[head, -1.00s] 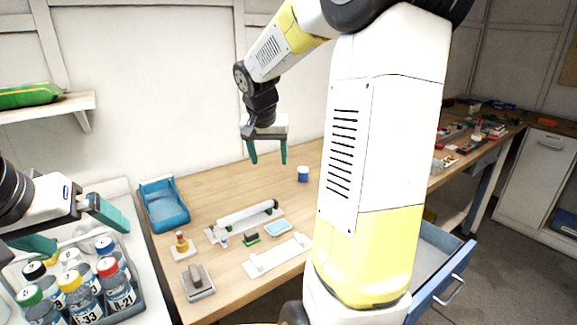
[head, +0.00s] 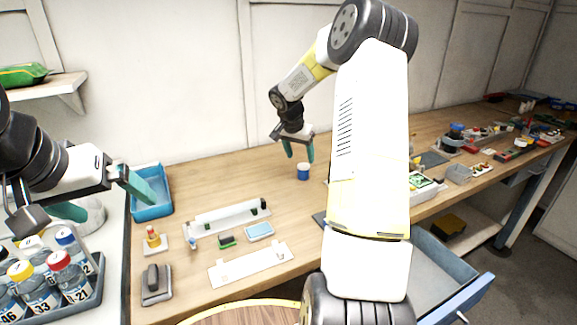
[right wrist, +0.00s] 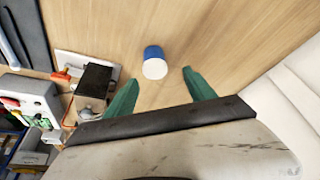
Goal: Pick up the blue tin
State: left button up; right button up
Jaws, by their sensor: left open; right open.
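The blue tin (head: 303,172), with a white top, stands upright on the wooden workbench (head: 225,180). My right gripper (head: 299,154) is open and empty, with green fingers pointing down, just above and behind or beside the tin in the head view. In the right wrist view the tin (right wrist: 154,63) lies ahead of the gap between the open fingers (right wrist: 162,92), apart from both. My left gripper (head: 105,195) is open at the left, above the rack of bottles, and holds nothing that I can see.
A blue bin (head: 151,212) stands at the bench's left end. A white fixture (head: 228,217), a light blue tray (head: 259,231) and a white plate (head: 250,265) lie in front. Capped bottles sit in a rack (head: 85,300) at lower left. An open drawer (head: 440,275) juts out at right.

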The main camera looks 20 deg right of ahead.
aim_at(303, 165)
jog(key=x, duration=0.3)
jog(key=s+x, duration=0.1)
jog(key=shift+w+d+f, duration=0.15)
jog(key=shift+f, duration=0.3)
jog(key=shift+w+d+f, duration=0.15)
jog(key=shift+f, duration=0.3)
jog(key=c, duration=1.3)
grip_shut()
jog(key=shift+r, duration=0.15)
